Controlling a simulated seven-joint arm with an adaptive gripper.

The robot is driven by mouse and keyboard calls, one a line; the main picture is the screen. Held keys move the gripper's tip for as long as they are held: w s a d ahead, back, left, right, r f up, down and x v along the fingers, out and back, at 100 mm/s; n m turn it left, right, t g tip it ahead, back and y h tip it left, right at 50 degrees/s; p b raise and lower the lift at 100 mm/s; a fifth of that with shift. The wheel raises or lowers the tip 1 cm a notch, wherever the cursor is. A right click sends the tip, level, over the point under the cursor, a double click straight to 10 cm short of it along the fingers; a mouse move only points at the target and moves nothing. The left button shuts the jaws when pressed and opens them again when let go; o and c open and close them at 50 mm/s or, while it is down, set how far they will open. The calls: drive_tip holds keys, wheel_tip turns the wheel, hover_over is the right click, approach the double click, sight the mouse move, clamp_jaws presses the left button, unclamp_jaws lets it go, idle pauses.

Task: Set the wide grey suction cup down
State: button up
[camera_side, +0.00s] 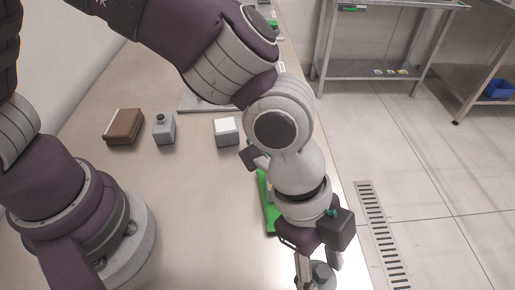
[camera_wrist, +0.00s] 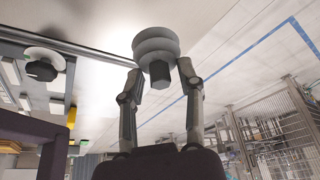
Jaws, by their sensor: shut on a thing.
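The wide grey suction cup (camera_wrist: 156,42) is between my gripper's fingertips in the wrist view, its broad ringed part facing away and its dark stem towards my palm. My gripper (camera_wrist: 160,76) is shut on that stem. In the side view my gripper (camera_side: 318,264) is low at the bottom, by the table's right edge, with part of the grey cup (camera_side: 322,275) showing between the fingers. The picture's lower edge cuts it off, and I cannot tell whether the cup touches anything.
On the table (camera_side: 190,215) stand a brown box (camera_side: 123,127), a grey block with a knob (camera_side: 164,130) and a pale box (camera_side: 227,132). A green piece (camera_side: 267,208) lies beside my wrist. A pale disc with a dark hexagonal top (camera_wrist: 43,66) shows left in the wrist view.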

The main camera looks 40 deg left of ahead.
wheel_tip(320, 180, down, 7)
drive_tip(key=shift+f, duration=0.15)
drive_tip(key=o, duration=0.8)
drive_tip(key=shift+f, duration=0.1)
drive_tip(key=v, duration=1.2)
drive_tip(key=w+a+r+n+t+y, duration=0.1)
drive_tip(key=w+a+r+n+t, duration=0.1)
drive_tip(key=a+r+n, duration=0.3)
drive_tip(key=w+a+r+n+t+y, duration=0.1)
drive_tip(key=w+a+n+t, duration=0.15)
drive_tip(key=a, duration=0.55)
drive_tip(key=s+a+n+y, duration=0.1)
drive_tip(key=a+n, duration=0.2)
drive_tip(key=s+a+r+n, duration=0.1)
drive_tip(key=a+n, duration=0.3)
drive_tip(key=s+a+r+n+t+y, duration=0.1)
drive_tip(key=s+a+n, duration=0.1)
drive_tip(key=a+n, duration=0.1)
drive_tip(key=shift+a+n+y, duration=0.3)
drive_tip(key=shift+a+n, duration=0.05)
drive_tip(key=shift+a, duration=0.2)
